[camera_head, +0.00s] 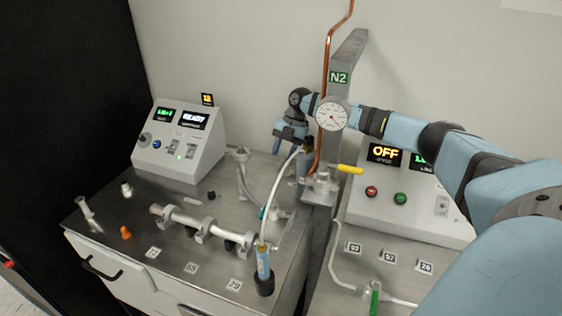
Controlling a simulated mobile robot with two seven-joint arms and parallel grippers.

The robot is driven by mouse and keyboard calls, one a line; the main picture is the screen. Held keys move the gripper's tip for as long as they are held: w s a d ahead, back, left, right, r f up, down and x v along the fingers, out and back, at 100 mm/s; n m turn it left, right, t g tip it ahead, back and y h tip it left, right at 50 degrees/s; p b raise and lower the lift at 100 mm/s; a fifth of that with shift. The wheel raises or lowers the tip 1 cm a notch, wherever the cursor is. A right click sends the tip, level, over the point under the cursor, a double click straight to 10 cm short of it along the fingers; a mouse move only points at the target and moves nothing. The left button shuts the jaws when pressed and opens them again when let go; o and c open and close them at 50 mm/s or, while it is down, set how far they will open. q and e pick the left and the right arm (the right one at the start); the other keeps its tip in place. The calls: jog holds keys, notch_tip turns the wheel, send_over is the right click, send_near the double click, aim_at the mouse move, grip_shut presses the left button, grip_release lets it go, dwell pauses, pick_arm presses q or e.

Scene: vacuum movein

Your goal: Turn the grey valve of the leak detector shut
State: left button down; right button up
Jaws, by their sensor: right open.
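The grey console (180,140) with a lit READY display stands at the back left of the steel bench and looks like the leak detector. Grey metal fittings and a curved hose (243,180) are to its right; I cannot tell for sure which part is the grey valve. My right gripper (289,141) is open, pointing down above the back right of the bench, right of the console and apart from it. It seems to hold nothing. My left gripper is not in view.
A round gauge (332,114), a copper pipe (326,60) and a yellow-handled valve (349,169) stand by the grey N2 post (347,60). A white hose (279,190) runs to a blue cylinder (263,262). A metal pipe assembly (200,226) lies mid-bench. An OFF console (400,200) is right.

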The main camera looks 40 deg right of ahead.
jog(key=v, duration=1)
jog(key=shift+r+b, duration=0.15)
jog(key=shift+b, duration=0.15)
